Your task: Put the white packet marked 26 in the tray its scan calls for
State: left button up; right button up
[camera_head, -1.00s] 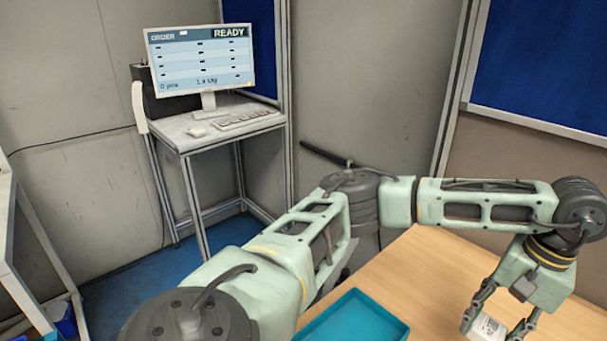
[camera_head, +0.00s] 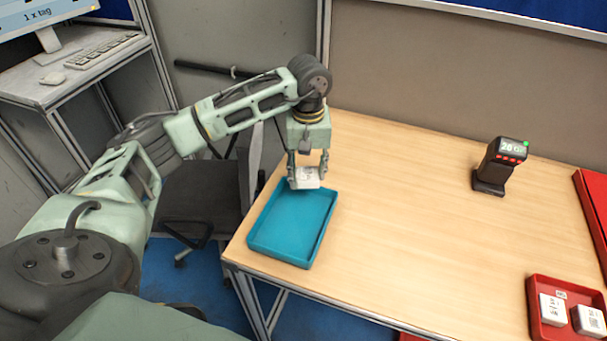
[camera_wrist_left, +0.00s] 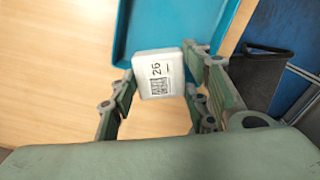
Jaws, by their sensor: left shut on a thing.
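The white packet (camera_head: 307,178) is between the fingers of my left gripper (camera_head: 307,172), which is shut on it. In the left wrist view the packet (camera_wrist_left: 159,74) shows the number 26 and a square code. My left gripper (camera_wrist_left: 160,92) holds it by its two sides. The packet is at the back part of the blue tray (camera_head: 285,252), over or just above its far edge; the exact height is unclear. The scanner (camera_head: 497,165) stands at the right of the table with a green light and a lit display reading about 20. My right gripper is not in view.
A red tray (camera_head: 538,326) at the lower right holds white packets (camera_head: 552,308). Another red container (camera_head: 590,205) is at the right edge. The middle of the wooden table (camera_head: 400,225) is clear. A monitor and keyboard (camera_head: 103,50) stand on a side desk at the upper left.

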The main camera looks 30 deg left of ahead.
aim_at(306, 182)
pick_arm(q)
jog(key=shift+s+a+f+p, duration=0.15)
jog(key=shift+a+f+p, duration=0.15)
jog(key=shift+f, duration=0.15)
notch_tip(306, 182, down, 4)
jog(key=shift+r+p, duration=0.2)
jog(key=shift+p, duration=0.55)
jog(key=shift+f, duration=0.1)
jog(key=o, duration=0.9)
jog(key=shift+d, duration=0.1)
jog(key=o, duration=0.4)
jog(key=shift+c, duration=0.2)
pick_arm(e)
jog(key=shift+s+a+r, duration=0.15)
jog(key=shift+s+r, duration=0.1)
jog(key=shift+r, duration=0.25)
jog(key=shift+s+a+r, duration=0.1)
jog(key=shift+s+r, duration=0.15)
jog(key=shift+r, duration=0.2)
